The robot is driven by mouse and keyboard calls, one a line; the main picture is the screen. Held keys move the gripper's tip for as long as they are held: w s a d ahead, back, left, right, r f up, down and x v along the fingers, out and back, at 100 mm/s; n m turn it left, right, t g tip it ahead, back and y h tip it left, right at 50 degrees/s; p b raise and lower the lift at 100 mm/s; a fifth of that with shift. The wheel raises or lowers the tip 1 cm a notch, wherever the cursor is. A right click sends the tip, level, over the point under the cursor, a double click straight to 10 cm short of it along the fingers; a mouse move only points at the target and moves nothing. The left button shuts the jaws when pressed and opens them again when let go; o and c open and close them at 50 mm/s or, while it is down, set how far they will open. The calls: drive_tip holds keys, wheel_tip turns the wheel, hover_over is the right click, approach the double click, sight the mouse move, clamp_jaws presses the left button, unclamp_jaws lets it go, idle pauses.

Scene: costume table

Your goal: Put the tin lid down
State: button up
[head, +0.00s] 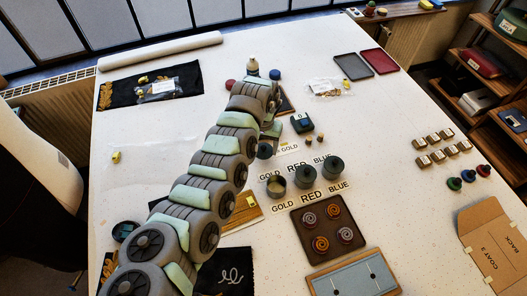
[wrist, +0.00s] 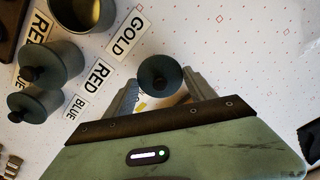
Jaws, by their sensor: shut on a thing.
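In the head view the lid (head: 264,151) shows beside the GOLD label of the back label row. How high it is above the table I cannot tell. An open, lidless tin (head: 276,186) stands behind the front GOLD label; it also shows in the wrist view (wrist: 82,12). Two lidded tins stand to its right, the middle tin (head: 306,176) and the right tin (head: 332,168).
A brown tray (head: 299,234) with several coloured spools lies in front of the tins. Several small blocks (head: 433,139) are at the right. White table is bare between the tins and the blocks.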

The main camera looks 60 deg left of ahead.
sight(263, 152)
drive_tip(key=shift+f, duration=1.8)
drive_tip(key=shift+d+f, duration=0.1)
drive_tip(key=shift+f, duration=0.05)
drive_tip(key=o, duration=1.3)
wheel_tip(263, 152, up, 12)
drive_tip(key=shift+r+b, duration=0.15)
drive_tip(key=shift+b, duration=0.2)
